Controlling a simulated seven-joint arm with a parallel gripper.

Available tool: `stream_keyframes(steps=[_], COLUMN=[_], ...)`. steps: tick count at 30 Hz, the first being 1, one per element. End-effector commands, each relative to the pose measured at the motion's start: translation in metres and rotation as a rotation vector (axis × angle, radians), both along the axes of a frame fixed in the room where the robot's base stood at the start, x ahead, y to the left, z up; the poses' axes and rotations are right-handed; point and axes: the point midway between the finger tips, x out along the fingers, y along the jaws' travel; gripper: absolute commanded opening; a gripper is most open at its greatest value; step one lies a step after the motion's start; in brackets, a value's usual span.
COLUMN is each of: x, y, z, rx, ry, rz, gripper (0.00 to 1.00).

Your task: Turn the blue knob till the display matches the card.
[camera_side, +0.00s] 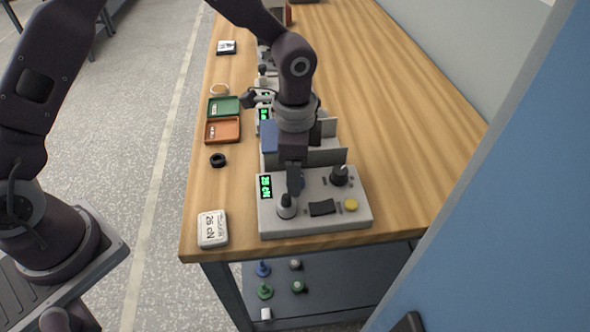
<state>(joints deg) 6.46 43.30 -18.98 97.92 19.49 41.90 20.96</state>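The white card (213,229) lies at the table's front left corner and reads 26 cN. The green display (265,187) is on the left of the light grey device (320,226); its small turned text looks like 25 or 26 cN, and I cannot read the last digit surely. My gripper (293,176) points down over the device, just right of the display. A dark bluish piece (296,183) at the fingertips seems to be the blue knob, mostly hidden by my gripper. I cannot tell whether the fingers are closed on it.
On the device stand a grey-and-black post (286,207), a black switch (322,208), a yellow button (351,205) and a black knob (340,175). Similar devices stand behind. Green (224,107) and orange (223,131) trays and a black ring (218,160) lie left. The table's right is clear.

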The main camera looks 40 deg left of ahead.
Motion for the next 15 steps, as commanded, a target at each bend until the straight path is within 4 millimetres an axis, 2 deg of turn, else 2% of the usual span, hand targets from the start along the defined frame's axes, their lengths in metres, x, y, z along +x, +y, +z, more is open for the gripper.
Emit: stream_keyframes(steps=[5,15], x=[0.0,0.0], y=[0.0,0.0], z=[0.002,0.063], rx=[0.001,0.0], ry=[0.001,-0.002], rz=[0.0,0.0], gripper=[0.52,0.52])
